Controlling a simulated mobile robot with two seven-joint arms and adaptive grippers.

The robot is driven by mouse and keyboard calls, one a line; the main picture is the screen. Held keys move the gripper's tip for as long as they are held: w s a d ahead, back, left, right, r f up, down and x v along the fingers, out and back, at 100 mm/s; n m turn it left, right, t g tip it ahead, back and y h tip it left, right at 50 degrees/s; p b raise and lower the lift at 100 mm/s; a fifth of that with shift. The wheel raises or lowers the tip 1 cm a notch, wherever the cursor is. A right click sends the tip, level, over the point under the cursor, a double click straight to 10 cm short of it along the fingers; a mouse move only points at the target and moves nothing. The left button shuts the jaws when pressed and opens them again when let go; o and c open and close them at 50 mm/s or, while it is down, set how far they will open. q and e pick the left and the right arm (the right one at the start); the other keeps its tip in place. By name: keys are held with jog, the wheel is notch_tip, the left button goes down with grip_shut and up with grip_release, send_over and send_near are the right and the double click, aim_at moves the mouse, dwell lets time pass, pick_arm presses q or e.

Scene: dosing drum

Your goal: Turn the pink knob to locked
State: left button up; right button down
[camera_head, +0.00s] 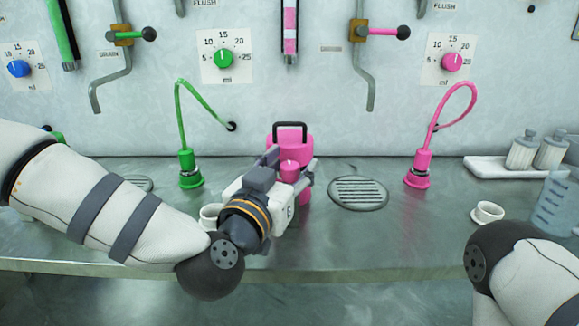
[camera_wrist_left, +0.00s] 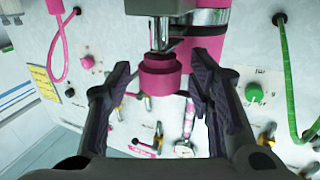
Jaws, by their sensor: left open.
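A pink drum (camera_head: 303,146) with a black handle stands at the back of the counter. A short pink cylinder, the likely pink knob (camera_head: 289,172), shows in front of it. In the left wrist view the pink knob (camera_wrist_left: 163,80) hangs from a metal stem between the fingers. My left gripper (camera_head: 290,166) is open around the knob; the left wrist view (camera_wrist_left: 162,95) shows gaps beside both fingers. No locked marking is readable, and the gripper hides the drum's lower part. My right gripper is out of view; only my right arm shows.
A pink wall dial (camera_head: 452,62) and a green one (camera_head: 223,58) carry ml scales. Green (camera_head: 190,170) and pink (camera_head: 419,170) hose nozzles stand on either side. A white cup (camera_head: 487,212) is on the right, another (camera_head: 210,214) beside my left wrist. A round drain (camera_head: 358,193) lies right of the drum.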

pick_arm(q)
jog(key=shift+c, duration=0.6)
grip_shut()
jog(key=shift+a+r+m+h, duration=0.1)
jog(key=shift+r+m+h, duration=0.1)
jog(key=shift+m+h, duration=0.3)
jog(key=shift+f+g+h, duration=0.2)
jog(key=shift+g+h, duration=0.3)
jog(key=shift+o, duration=0.6)
grip_release()
jog(key=shift+s, duration=0.1)
